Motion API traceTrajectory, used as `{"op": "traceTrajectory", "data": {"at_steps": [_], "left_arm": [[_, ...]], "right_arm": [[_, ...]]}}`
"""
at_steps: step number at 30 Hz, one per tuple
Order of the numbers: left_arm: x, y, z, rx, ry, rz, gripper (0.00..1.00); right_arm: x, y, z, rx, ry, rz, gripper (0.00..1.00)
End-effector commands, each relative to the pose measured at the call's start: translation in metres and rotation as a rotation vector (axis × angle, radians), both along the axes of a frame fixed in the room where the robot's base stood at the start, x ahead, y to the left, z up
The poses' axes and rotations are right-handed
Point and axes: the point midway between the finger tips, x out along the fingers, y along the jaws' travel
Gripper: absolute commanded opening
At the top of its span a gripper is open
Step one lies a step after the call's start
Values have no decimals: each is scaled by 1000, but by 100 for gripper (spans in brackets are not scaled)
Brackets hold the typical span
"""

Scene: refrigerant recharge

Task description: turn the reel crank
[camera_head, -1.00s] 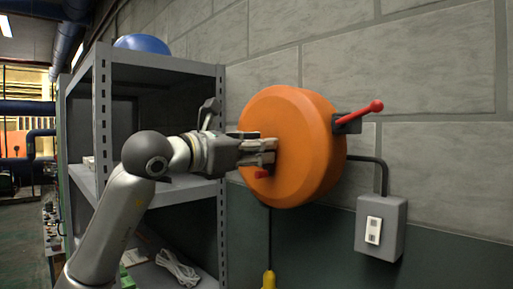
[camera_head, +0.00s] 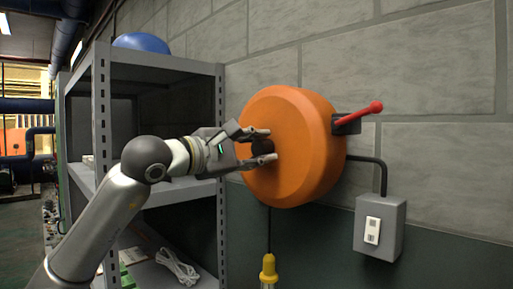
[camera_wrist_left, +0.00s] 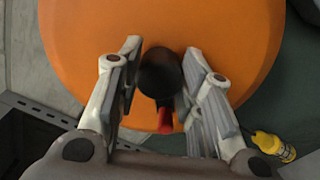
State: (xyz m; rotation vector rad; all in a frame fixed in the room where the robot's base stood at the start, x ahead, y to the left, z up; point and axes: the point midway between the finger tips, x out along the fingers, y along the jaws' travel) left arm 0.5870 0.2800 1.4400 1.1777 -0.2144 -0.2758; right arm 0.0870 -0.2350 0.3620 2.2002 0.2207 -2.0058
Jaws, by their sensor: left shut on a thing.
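The orange reel (camera_head: 290,165) is mounted on the wall, and its face fills much of the left wrist view (camera_wrist_left: 230,30). Its crank, a black knob (camera_wrist_left: 160,72) with a red part (camera_wrist_left: 165,120), stands out from the face. In the head view the black knob (camera_head: 262,146) shows between my left fingers. My left gripper (camera_head: 264,146) is shut on the crank, one finger above and one below in the head view. The red part is hidden there. A black cord with a yellow end (camera_head: 268,270) hangs below the reel. My right gripper is not in view.
A grey metal shelf (camera_head: 103,120) stands left of the reel, with a blue rounded object (camera_head: 142,43) on top and a white coiled cable (camera_head: 178,266) low down. A red lever (camera_head: 360,112) sticks out right of the reel. A grey switch box (camera_head: 382,228) is on the wall.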

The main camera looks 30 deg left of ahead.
Motion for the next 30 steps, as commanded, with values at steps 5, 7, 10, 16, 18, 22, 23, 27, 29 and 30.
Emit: {"op": "traceTrajectory", "data": {"at_steps": [5,7,10,16,18,22,23,27,29,30], "left_arm": [[0,0,-1,160,-52,2,10],[0,0,-1,223,-74,1,10],[0,0,-2,312,-105,0,10],[0,0,-2,481,-164,0,10],[0,0,-2,535,-183,-1,10],[1,0,-2,624,-213,-1,10],[1,0,-2,643,-220,-1,10],[1,1,-3,712,-244,-1,10],[1,1,-3,735,-252,0,10],[1,1,-3,747,-257,-1,10]], "right_arm": [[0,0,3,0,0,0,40],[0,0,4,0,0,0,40],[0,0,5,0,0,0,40],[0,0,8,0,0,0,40],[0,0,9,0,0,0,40],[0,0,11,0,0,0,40],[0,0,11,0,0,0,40],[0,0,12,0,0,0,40],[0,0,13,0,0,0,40],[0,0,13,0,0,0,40]]}}
